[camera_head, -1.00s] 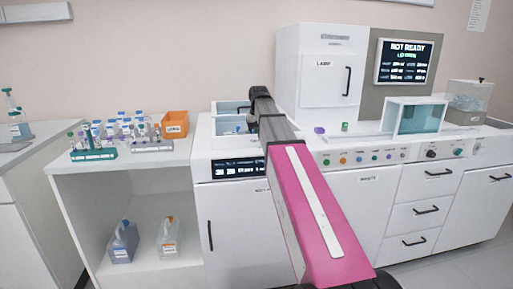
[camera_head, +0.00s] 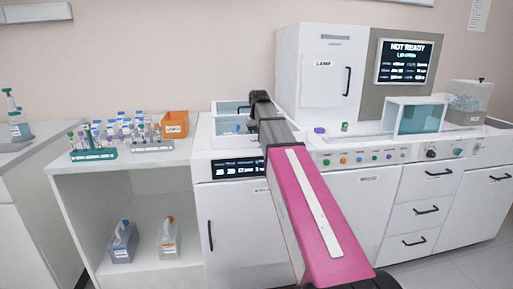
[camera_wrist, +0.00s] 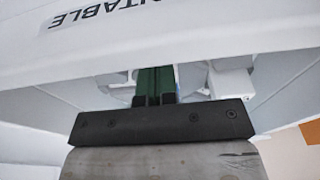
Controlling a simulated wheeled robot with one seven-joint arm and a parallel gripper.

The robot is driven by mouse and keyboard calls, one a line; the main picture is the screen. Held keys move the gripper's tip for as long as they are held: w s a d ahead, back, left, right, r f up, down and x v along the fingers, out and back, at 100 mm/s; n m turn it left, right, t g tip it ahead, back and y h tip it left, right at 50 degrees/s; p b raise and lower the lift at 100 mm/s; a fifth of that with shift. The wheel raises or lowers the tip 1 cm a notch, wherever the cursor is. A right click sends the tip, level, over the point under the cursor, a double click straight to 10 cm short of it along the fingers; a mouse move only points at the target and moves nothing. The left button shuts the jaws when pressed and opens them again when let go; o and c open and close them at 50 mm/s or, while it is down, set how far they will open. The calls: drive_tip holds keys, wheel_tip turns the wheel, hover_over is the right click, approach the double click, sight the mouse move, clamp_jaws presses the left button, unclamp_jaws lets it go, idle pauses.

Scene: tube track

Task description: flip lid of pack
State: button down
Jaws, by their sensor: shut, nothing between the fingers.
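My gripper (camera_wrist: 154,88) is in the wrist view, its fingers shut and reaching past the dark bar of the gripper body into a white bay. Green surfaces show at the fingers; I cannot tell whether they belong to the fingers or to something behind. A white block (camera_wrist: 231,82) stands just right of the fingers. I cannot tell whether it is the pack. In the head view my arm reaches over the open bay (camera_head: 228,143) of the analyser, and the gripper end is hidden. A small blue item (camera_head: 240,127) shows in the bay. No lid can be made out clearly.
A white panel with a partly cut label (camera_wrist: 86,14) crosses the top of the wrist view. The analyser's tall cabinet (camera_head: 326,70) stands right of my arm. A tube rack (camera_head: 93,153) and an orange bin (camera_head: 174,124) stand on the left counter.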

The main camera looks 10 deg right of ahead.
drive_tip(key=shift+f, duration=0.15)
drive_tip(key=shift+r, duration=2.8)
drive_tip(key=shift+w, duration=0.2)
drive_tip(key=w, duration=0.8)
drive_tip(key=shift+w, duration=0.4)
drive_tip(key=shift+f, duration=0.15)
drive_tip(key=shift+f, duration=1.75)
drive_tip(key=shift+s, duration=0.15)
